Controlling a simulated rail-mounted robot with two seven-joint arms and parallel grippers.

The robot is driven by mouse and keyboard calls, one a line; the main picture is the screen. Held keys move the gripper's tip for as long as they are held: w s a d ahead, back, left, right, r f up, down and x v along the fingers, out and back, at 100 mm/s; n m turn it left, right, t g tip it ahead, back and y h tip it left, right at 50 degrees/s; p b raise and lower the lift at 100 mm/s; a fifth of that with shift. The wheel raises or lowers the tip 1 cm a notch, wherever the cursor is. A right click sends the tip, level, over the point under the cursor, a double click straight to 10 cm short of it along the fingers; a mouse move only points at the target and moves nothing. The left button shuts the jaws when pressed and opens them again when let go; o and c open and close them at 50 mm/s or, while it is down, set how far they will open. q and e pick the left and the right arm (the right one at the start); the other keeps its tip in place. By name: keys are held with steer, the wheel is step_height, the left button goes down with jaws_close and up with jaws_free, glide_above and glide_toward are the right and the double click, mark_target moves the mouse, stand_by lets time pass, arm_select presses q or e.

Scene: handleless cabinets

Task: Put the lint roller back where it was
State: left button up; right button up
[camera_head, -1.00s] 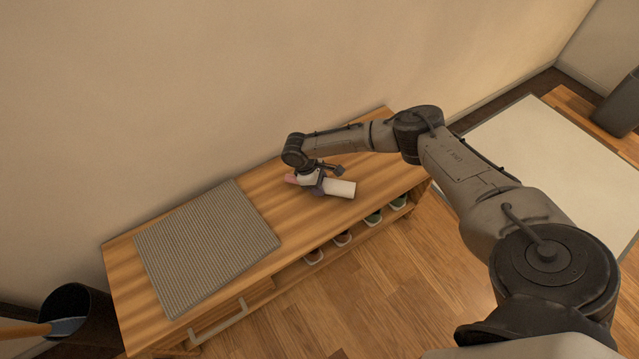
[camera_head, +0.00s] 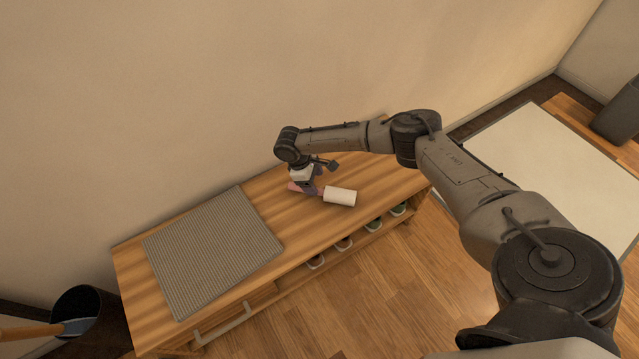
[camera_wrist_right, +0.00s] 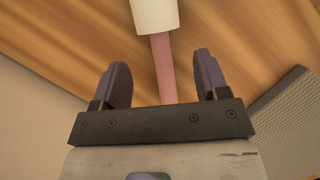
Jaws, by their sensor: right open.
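The lint roller has a white roll (camera_head: 340,196) and a pink handle (camera_head: 297,187). It lies on the wooden bench top, to the right of the grey mat. My right gripper (camera_head: 311,190) is at the handle, above the bench. In the right wrist view the gripper (camera_wrist_right: 163,85) is open. The pink handle (camera_wrist_right: 163,70) runs between its two fingers with a gap on each side, and the white roll (camera_wrist_right: 154,14) lies beyond the fingertips. My left gripper is not in view.
A grey ribbed mat (camera_head: 213,252) covers the left part of the bench (camera_head: 265,195). Shoes (camera_head: 374,225) stand on the shelf below. A dark bin (camera_head: 85,310) is at the lower left. The wall rises behind the bench. The bench top right of the roller is clear.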

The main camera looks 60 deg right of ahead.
steer(key=d+p+v, duration=0.1)
steer(key=p+v, duration=0.1)
steer(key=v, duration=0.3)
steer(key=s+a+f+n, duration=0.1)
steer(key=s+a+f, duration=0.1)
steer(key=a, duration=0.3)
steer(key=s+a+f+n, duration=0.1)
steer(key=s+a+f, duration=0.1)
steer(key=a, duration=0.4)
steer(key=s+a+f+n+t+y, duration=0.1)
steer(key=s+a+f, duration=0.1)
steer(key=a, duration=0.4)
steer(key=shift+s+a+f+n, duration=0.2)
steer(key=shift+s+f+n, duration=0.1)
steer(key=shift+f, duration=0.2)
steer(key=s+a+r+m+t+y, duration=0.25)
steer(key=s+a+t+y, duration=0.2)
steer(key=s+a, duration=0.9)
steer(key=s+d+r+m+t+h, duration=0.2)
steer(key=s+d+r, duration=0.3)
steer(key=s+d, duration=0.3)
steer(key=shift+s+d+r+m+h, duration=0.15)
steer(key=shift+d+r+m+h, duration=0.25)
steer(key=shift+m+h, duration=0.4)
